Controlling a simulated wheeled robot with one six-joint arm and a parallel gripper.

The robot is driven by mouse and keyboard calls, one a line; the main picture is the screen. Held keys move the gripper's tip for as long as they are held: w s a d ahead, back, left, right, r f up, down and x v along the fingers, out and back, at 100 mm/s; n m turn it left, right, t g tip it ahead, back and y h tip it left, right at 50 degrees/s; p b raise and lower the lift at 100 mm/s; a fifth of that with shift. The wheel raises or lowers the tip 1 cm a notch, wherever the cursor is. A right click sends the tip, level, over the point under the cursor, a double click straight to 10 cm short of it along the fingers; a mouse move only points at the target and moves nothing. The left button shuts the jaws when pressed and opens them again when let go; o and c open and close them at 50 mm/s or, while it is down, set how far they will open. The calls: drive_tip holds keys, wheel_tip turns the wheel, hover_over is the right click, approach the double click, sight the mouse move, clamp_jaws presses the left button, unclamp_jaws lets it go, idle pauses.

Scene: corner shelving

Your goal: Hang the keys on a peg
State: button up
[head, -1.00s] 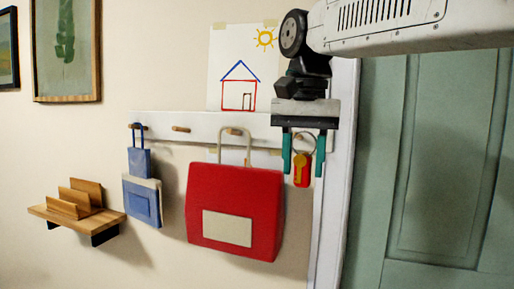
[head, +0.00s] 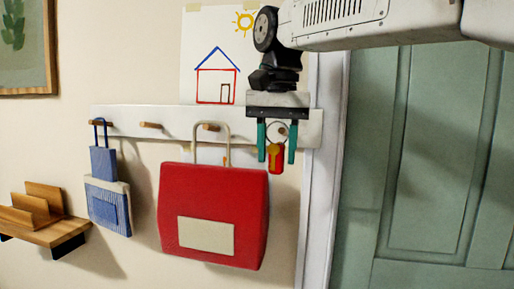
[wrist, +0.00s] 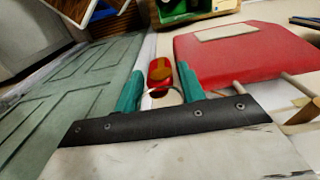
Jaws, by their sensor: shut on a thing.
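The keys are a metal ring with a brass key (head: 273,154) and a red tag (head: 278,166). My gripper (head: 277,152) has teal fingers on either side of the ring and holds the keys, which hang down. The white rail (head: 180,115) carries wooden pegs. The rightmost peg (head: 283,130) shows behind the ring, between the fingers; I cannot tell whether the ring touches or encircles it. The second peg from the left (head: 151,125) is bare. In the wrist view the red tag (wrist: 160,66) shows beyond the fingertips of my gripper (wrist: 159,92).
A red bag (head: 180,188) hangs on the third peg, just left of the keys. A blue bag (head: 108,207) hangs at the far left. A green door (head: 425,160) and its white frame (head: 322,160) stand right. A wooden shelf (head: 62,232) is low left.

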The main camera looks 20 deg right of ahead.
drive_tip(key=w+d, duration=0.4)
drive_tip(key=w, duration=0.1)
drive_tip(key=shift+w+f, duration=0.25)
drive_tip(key=shift+f, duration=0.15)
idle(0.3)
drive_tip(key=shift+w+d+f, duration=0.1)
drive_tip(key=shift+d, duration=0.05)
idle(0.5)
drive_tip(key=o, duration=1.1)
drive_tip(key=shift+c, duration=0.2)
